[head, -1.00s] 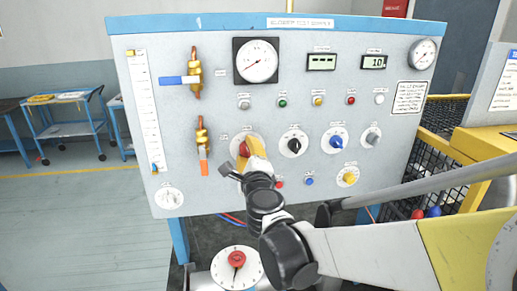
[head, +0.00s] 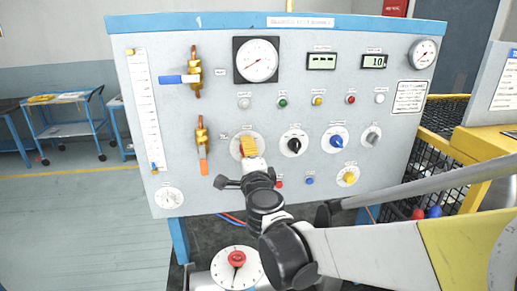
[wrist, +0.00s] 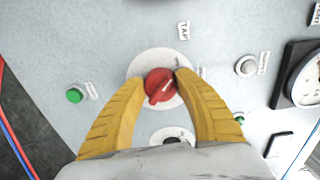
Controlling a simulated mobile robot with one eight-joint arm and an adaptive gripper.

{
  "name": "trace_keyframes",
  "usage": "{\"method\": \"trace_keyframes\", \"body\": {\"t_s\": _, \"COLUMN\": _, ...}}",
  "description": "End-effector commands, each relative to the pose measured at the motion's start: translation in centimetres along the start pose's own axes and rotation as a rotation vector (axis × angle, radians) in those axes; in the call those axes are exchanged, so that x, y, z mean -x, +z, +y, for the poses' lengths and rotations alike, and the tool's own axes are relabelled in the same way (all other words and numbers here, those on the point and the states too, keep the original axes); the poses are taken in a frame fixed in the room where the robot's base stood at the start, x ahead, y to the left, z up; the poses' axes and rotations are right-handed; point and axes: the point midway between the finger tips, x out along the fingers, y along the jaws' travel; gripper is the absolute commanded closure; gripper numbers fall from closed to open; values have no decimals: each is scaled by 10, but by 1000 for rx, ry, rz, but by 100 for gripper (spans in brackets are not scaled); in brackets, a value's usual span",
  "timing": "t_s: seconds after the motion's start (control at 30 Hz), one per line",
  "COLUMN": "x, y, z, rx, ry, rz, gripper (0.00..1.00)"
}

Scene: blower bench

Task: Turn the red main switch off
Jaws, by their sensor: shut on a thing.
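The red main switch (wrist: 159,86) is a round red knob with a white pointer mark, on a white disc on the panel. In the head view the switch (head: 238,148) shows only in part, behind my gripper. My gripper (head: 250,147) has yellow fingers. In the wrist view my gripper (wrist: 161,78) has one fingertip on each side of the knob, closed on it. The disc's lettering is too small to read.
On the panel, a black knob (head: 294,144), a blue knob (head: 337,141) and a yellow knob (head: 347,177) sit to the right. An orange-handled valve (head: 202,150) is to the left. A red knob on a dial (head: 237,259) stands below.

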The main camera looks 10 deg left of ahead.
Motion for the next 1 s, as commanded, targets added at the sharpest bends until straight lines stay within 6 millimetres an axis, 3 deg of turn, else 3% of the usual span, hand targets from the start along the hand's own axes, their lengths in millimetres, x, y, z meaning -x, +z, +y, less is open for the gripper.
{"method": "trace_keyframes", "body": {"t_s": 0.23, "x": -1, "y": 0, "z": -1, "rx": 2, "ry": 0, "rz": 1, "gripper": 92}}
{"method": "trace_keyframes", "body": {"t_s": 0.27, "x": -1, "y": 0, "z": -1, "rx": 2, "ry": 0, "rz": 1, "gripper": 56}}
{"method": "trace_keyframes", "body": {"t_s": 0.3, "x": -1, "y": 0, "z": -1, "rx": 2, "ry": 0, "rz": 1, "gripper": 43}}
{"method": "trace_keyframes", "body": {"t_s": 0.33, "x": -1, "y": 0, "z": -1, "rx": 1, "ry": 0, "rz": 1, "gripper": 37}}
{"method": "trace_keyframes", "body": {"t_s": 0.73, "x": 8, "y": 0, "z": 0, "rx": 0, "ry": 0, "rz": 0, "gripper": 37}}
{"method": "trace_keyframes", "body": {"t_s": 1.0, "x": 63, "y": 0, "z": 0, "rx": 0, "ry": 0, "rz": -1, "gripper": 37}}
